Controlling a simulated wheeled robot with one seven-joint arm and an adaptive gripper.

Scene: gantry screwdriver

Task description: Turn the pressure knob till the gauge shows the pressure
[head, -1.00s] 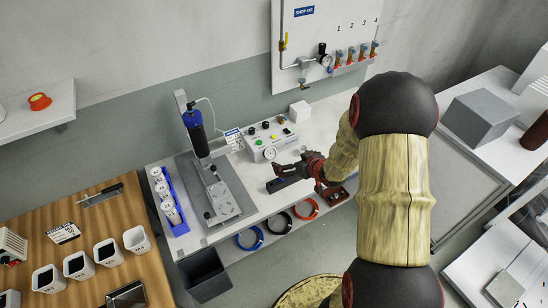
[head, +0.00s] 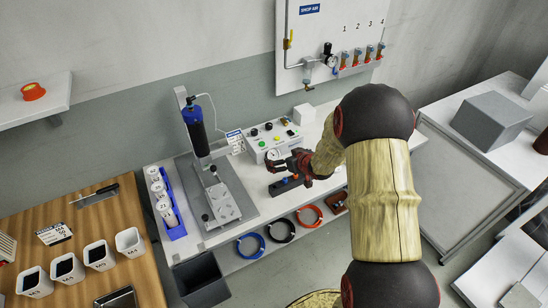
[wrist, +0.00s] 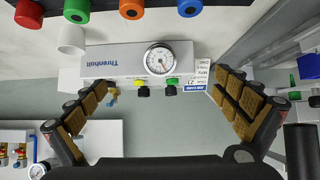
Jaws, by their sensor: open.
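The white-grey control box (head: 290,145) stands on the bench, with a round dial gauge (head: 273,154) on its front and several small coloured and black controls on top. In the wrist view the box's gauge (wrist: 160,59) faces me, but its reading is too small to make out. My gripper (head: 288,163) is just in front of the box. In the wrist view its fingers (wrist: 163,86) are spread wide with nothing between them.
A wall panel (head: 330,35) with a gauge and valves hangs behind. Coloured hose loops hang at the bench front.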

